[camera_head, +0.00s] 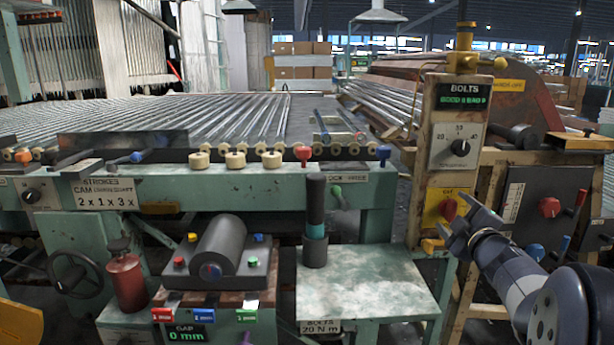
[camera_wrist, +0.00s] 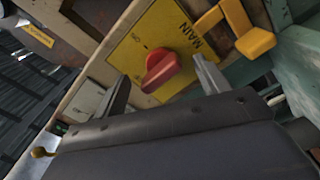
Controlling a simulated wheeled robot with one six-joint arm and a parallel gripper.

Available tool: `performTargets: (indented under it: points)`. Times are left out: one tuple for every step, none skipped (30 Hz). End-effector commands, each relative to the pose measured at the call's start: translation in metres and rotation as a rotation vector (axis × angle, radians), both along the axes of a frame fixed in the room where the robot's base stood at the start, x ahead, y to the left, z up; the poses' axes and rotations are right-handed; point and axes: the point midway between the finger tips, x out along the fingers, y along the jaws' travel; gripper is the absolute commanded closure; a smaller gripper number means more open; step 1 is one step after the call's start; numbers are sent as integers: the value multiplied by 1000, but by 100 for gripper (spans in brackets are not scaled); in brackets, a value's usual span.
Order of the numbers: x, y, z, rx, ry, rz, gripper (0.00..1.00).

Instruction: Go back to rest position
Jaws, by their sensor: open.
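My gripper (camera_head: 457,236) is at the right in the head view, at the end of my arm, close to the yellow switch panel. In the wrist view its two fingers (camera_wrist: 163,88) are spread apart with nothing held between them. A red rotary switch (camera_wrist: 166,70) on the yellow plate (camera_wrist: 150,45) marked MAIN shows just beyond the fingertips. I cannot tell whether a finger touches it. In the head view the yellow plate (camera_head: 434,204) and red switch (camera_head: 449,209) are partly behind my gripper.
A yellow handle (camera_wrist: 252,42) sits right of the plate. A wooden-framed post with a dial (camera_head: 460,147) stands above the switch. A dark panel with a red knob (camera_head: 549,207) is to the right. A small metal table (camera_head: 385,285) with a dark cylinder (camera_head: 315,251) is left of my gripper.

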Motion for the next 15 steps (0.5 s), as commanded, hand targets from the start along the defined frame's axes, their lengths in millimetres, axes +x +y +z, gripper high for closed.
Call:
performTargets:
  points:
    - [0, 0, 2, 49, 4, 0, 29]
    - [0, 0, 2, 80, 5, -1, 29]
    - [0, -1, 2, 122, 7, -1, 29]
    - [0, -1, 2, 153, 8, -1, 29]
    - [0, -1, 2, 184, 8, -1, 29]
    - [0, -1, 2, 224, 10, -1, 29]
    - [0, -1, 2, 255, 10, 0, 29]
    - [0, -1, 2, 286, 11, 0, 29]
    - [0, -1, 2, 327, 13, 0, 29]
    - [0, -1, 2, 357, 14, 0, 29]
    - [0, -2, 2, 387, 15, -1, 29]
    - [0, -2, 1, 426, 16, -1, 29]
    - [0, -2, 1, 456, 18, -1, 29]
    - [0, -2, 1, 486, 19, -1, 29]
    - [0, -2, 1, 525, 20, -1, 29]
